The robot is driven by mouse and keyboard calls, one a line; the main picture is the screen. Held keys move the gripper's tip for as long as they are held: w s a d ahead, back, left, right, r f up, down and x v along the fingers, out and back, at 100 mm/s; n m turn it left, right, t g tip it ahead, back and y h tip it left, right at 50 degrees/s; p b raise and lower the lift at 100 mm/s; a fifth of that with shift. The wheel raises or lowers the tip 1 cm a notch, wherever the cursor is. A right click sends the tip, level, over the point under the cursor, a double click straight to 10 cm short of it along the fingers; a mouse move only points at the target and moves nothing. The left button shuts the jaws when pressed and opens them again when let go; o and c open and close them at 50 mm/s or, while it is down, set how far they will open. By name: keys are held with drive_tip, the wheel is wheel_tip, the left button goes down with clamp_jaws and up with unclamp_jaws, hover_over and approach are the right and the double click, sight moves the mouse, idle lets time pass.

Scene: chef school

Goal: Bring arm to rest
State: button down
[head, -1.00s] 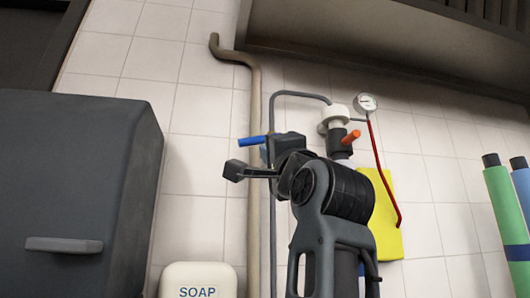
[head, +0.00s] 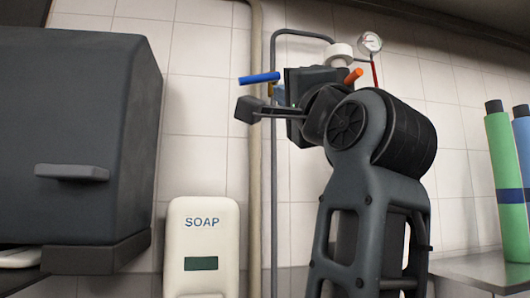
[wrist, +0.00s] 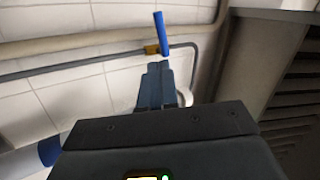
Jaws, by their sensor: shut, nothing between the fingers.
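My gripper (wrist: 158,68) shows in the wrist view as a dark body with two grey-blue fingers pressed together, and nothing is held. Its fingertips point toward the tiled wall, just below a blue lever (wrist: 162,34) on a pipe in the picture; I cannot tell the gap between them. In the head view my arm is bent, raised in front of the wall, with its wrist turned away. My fingers are hidden there behind the wrist. The blue lever (head: 259,78) shows just left of the wrist.
A dark cabinet (head: 70,120) stands at left. A white soap dispenser (head: 202,245) is below, beside a beige pipe (head: 255,150). An orange handle (head: 353,76) and a gauge (head: 370,42) are behind my arm. Green (head: 505,150) and blue rolls (head: 523,130) stand at right on a counter (head: 480,268).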

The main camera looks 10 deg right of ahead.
drive_tip(key=d+f+n+g+h, duration=0.1)
drive_tip(key=d+f+n+g, duration=0.15)
drive_tip(key=f, duration=1.45)
drive_tip(key=d+f+n+g, duration=0.1)
drive_tip(key=f+n, duration=0.3)
drive_tip(key=f, duration=1.2)
drive_tip(key=s+d+f+n+g, duration=0.1)
drive_tip(key=s+d+f, duration=0.1)
drive_tip(key=s+f, duration=0.6)
drive_tip(key=s+d+f+n+g, duration=0.15)
drive_tip(key=s+f, duration=0.35)
drive_tip(key=f, duration=0.5)
drive_tip(key=s+f+n+g, duration=0.1)
drive_tip(key=s+f, duration=0.1)
drive_tip(key=s, duration=0.7)
drive_tip(key=s+d+f+n+g+h, duration=0.1)
drive_tip(key=s+f, duration=0.2)
drive_tip(key=s, duration=0.7)
drive_tip(key=s+d+f+n+g+h, duration=0.1)
drive_tip(key=s+f+n, duration=0.1)
drive_tip(key=s, duration=0.8)
drive_tip(key=shift+f+g, duration=0.3)
drive_tip(key=shift+f, duration=0.25)
drive_tip(key=shift+d, duration=0.1)
